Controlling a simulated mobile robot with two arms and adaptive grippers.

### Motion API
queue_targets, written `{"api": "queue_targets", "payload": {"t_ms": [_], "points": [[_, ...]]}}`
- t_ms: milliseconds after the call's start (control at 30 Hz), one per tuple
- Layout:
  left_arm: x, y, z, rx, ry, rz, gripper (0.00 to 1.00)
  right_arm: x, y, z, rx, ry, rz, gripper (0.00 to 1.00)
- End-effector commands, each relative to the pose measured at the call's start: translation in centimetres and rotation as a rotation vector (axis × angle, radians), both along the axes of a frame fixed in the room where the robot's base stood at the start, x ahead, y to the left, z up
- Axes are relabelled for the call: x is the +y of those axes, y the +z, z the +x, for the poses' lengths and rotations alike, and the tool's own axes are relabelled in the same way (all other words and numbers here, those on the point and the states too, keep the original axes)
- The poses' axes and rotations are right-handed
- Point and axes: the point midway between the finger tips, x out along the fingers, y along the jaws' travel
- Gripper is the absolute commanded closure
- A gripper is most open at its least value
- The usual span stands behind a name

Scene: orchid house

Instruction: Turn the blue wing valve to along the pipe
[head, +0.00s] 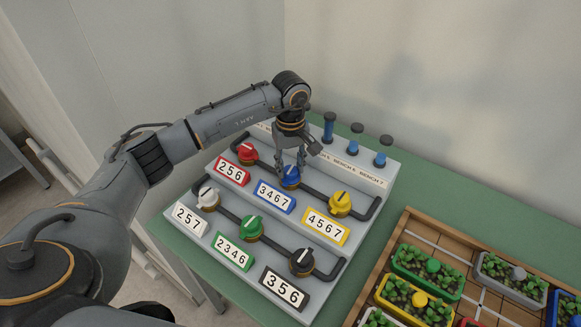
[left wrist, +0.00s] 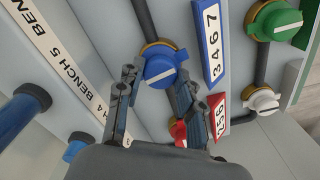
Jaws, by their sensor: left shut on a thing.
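The blue wing valve (head: 291,181) sits on the upper pipe of the grey sloped panel, above the blue label 3467 (head: 274,197). My left gripper (head: 290,166) reaches down over it, one finger on each side, shut on the valve. In the left wrist view the blue valve (left wrist: 160,66) lies between the gripper's fingers (left wrist: 155,80). Its white stripe runs across the pipe there rather than along it. The fingers hide part of the valve's edges. My right gripper is not in view.
The red valve (head: 246,153) and yellow valve (head: 341,203) flank the blue one. White (head: 207,198), green (head: 250,228) and black (head: 302,262) valves sit on the lower pipe. Blue posts with dark caps (head: 355,138) stand behind. A wooden tray (head: 408,222) of planters is at right.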

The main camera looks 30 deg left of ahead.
Motion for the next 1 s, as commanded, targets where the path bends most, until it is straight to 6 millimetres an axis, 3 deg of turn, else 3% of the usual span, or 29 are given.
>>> {"api": "queue_targets", "payload": {"t_ms": [400, 1000], "points": [[0.1, -0.2, 0.1, -0.002, 0.385, 0.001, 0.95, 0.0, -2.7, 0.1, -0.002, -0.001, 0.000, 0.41], [0.0, -0.1, 0.0, -0.001, 0.953, 0.000, 0.95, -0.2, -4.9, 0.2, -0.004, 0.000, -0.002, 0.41]]}}
